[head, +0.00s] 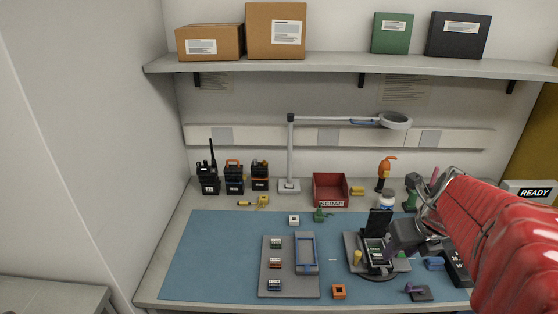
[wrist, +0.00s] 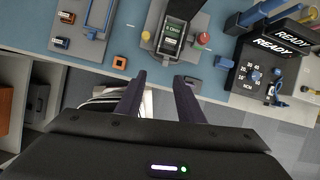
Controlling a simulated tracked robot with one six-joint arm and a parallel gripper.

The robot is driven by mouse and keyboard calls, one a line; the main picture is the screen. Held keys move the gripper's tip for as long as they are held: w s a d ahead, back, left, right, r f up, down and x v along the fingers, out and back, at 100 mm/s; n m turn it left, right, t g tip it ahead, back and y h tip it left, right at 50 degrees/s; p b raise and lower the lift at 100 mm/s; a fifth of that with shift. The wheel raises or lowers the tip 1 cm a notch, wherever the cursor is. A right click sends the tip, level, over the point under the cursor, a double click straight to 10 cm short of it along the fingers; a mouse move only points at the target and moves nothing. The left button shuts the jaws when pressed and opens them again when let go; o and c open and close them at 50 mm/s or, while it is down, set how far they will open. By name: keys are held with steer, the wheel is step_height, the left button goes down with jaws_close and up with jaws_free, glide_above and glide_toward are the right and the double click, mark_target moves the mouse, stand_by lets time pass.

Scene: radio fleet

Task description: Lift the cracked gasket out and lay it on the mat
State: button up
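An opened dark radio (head: 376,252) sits in a grey holder (head: 354,244) at the right of the blue mat (head: 210,255); its upright dark cover stands behind it. The radio also shows in the wrist view (wrist: 174,34), with a green label inside a pale edge. I cannot make out a cracked gasket in it at this size. A blue rectangular frame (head: 306,268) lies on the grey parts tray (head: 270,290). My gripper (wrist: 160,79) is open and empty, its fingertips apart, close to the radio holder.
A yellow knob (head: 357,258) and a red knob (wrist: 205,38) flank the radio. An orange square part (head: 339,292) lies in front. A red scrap bin (head: 330,190) and a magnifier lamp (head: 290,155) stand behind. The mat's left side is clear.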

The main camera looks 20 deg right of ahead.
steer(key=shift+s+d+f+m, duration=0.2)
steer(key=shift+d+m, duration=0.4)
steer(key=shift+m, duration=0.2)
glide_toward(385, 270)
steer(key=shift+x, duration=1.25)
steer(key=shift+w+a, duration=0.15)
steer(key=shift+f, duration=0.1)
steer(key=x, duration=0.3)
steer(key=shift+f, duration=0.15)
steer(key=shift+x, duration=0.85)
